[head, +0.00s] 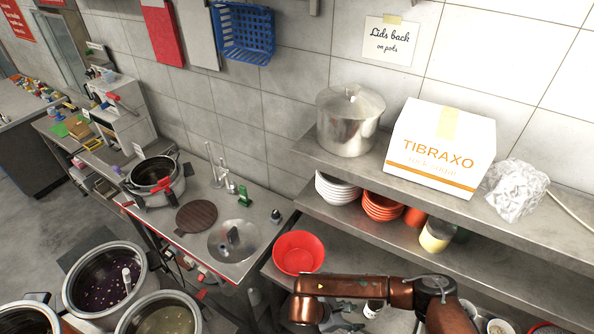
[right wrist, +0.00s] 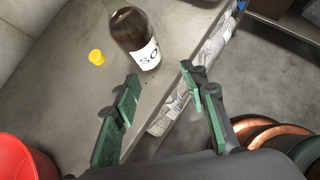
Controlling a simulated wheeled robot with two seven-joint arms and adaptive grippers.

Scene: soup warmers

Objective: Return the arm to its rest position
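My right arm (head: 375,290), copper-coloured, reaches in from the lower right of the head view, over the front of the lower steel shelf. My right gripper (head: 345,322) is partly hidden under the arm there. The right wrist view shows its two green-padded fingers (right wrist: 162,82) spread apart with nothing between them. A dark bottle with a white label (right wrist: 138,38) stands on the steel surface beyond the fingertips, apart from them. My left arm and gripper are not in view.
A red bowl (head: 299,252) sits near my right arm and shows beside the gripper (right wrist: 22,160). A yellow cap (right wrist: 96,57) lies by the bottle. Stacked bowls (head: 337,188) fill the shelf behind. Soup wells (head: 105,278) stand lower left; a metal lid (head: 232,241) lies on the counter.

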